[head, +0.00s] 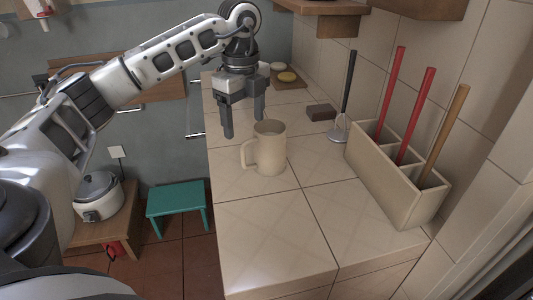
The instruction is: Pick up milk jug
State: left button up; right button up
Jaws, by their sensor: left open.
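The milk jug (270,151) is a cream, upright, open-topped jug on the tiled counter (262,232). Its handle faces left. My left gripper (243,128) points down with its fingers apart, behind and slightly left of the jug in the head view. The right fingertip is close to the jug's rim; I cannot tell if they touch. Nothing shows between the fingers. My right gripper is not in the picture.
A cream divided holder (380,180) with red and wooden handles stands right of the jug. A black-handled utensil (347,95) and a small brown block (321,112) are behind it. The front counter is clear.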

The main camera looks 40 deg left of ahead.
pick_arm(q)
jog(key=f, duration=0.2)
jog(key=d+f, duration=0.1)
jog(key=f, duration=0.1)
jog(key=shift+f, duration=0.7)
jog(key=shift+r+p, duration=0.1)
jog(key=shift+p, duration=0.2)
jog(key=c, duration=1.6)
jog(key=shift+o, duration=0.2)
jog(key=shift+r, duration=0.1)
jog(key=shift+w+r, duration=0.1)
jog(key=shift+r, duration=0.4)
jog(key=s+d+r, duration=0.9)
jog(key=d+r, duration=0.1)
jog(key=r, duration=0.1)
jog(key=shift+s+r, duration=0.35)
jog(key=shift+r, duration=0.05)
jog(key=shift+d, duration=0.1)
